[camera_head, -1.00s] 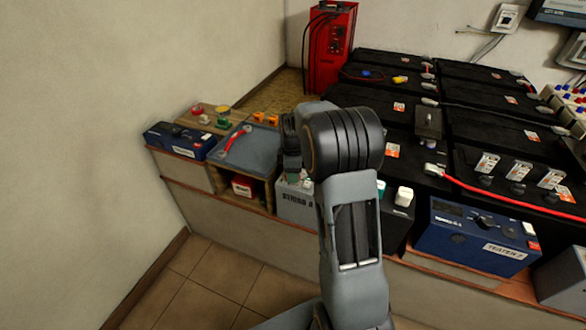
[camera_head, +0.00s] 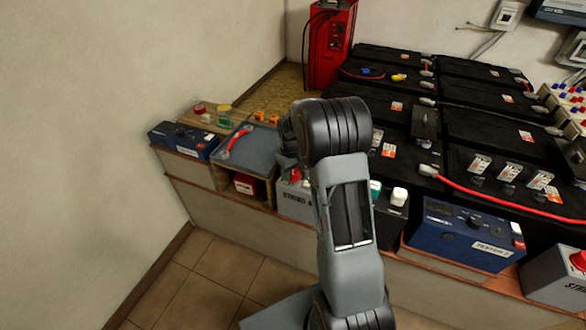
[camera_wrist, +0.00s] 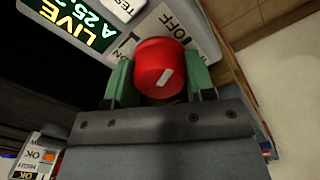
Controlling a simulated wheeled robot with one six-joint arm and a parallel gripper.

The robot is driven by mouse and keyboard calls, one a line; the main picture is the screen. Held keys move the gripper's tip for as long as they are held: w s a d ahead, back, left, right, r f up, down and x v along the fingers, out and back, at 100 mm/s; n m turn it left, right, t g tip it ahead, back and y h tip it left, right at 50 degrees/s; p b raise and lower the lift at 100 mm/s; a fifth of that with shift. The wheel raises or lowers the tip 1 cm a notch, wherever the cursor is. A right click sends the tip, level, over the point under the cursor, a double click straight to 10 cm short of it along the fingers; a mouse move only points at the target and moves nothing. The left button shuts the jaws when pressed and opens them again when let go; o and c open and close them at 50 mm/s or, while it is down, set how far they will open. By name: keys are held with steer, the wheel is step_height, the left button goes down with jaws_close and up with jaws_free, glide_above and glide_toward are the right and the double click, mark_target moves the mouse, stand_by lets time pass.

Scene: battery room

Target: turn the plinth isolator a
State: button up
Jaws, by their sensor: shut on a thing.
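A red round knob (camera_wrist: 158,66) with a short white mark sits on the pale face of an isolator box (camera_wrist: 196,26), printed with OFF and a line mark. My gripper (camera_wrist: 161,72) is shut on the knob, with a green finger pad on each side of it. The white mark is tilted and lies near the knob's lower middle in the wrist view. In the head view, the grey box (camera_head: 295,204) lettered STRING stands under my wrist. My arm hides most of the knob and the fingers there.
A green display (camera_wrist: 85,22) reading LIVE lies beside the knob. Black batteries (camera_head: 385,62) fill the bench to the right. A grey tray (camera_head: 247,150) with a red cable lies left of my wrist. A blue tester (camera_head: 465,235) and another red-knobbed box (camera_head: 556,277) stand at right.

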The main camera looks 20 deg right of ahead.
steer(key=m+p, duration=0.1)
steer(key=m, duration=0.3)
steer(key=shift+m, duration=0.6)
steer(key=o, duration=0.9)
steer(key=shift+r, duration=0.1)
steer(key=r+p, duration=0.1)
steer(key=r, duration=0.5)
steer(key=r+p, duration=0.1)
steer(key=r, duration=0.6)
steer(key=shift+a+r, duration=0.2)
steer(key=shift+r, duration=0.1)
steer(key=shift+w, duration=0.15)
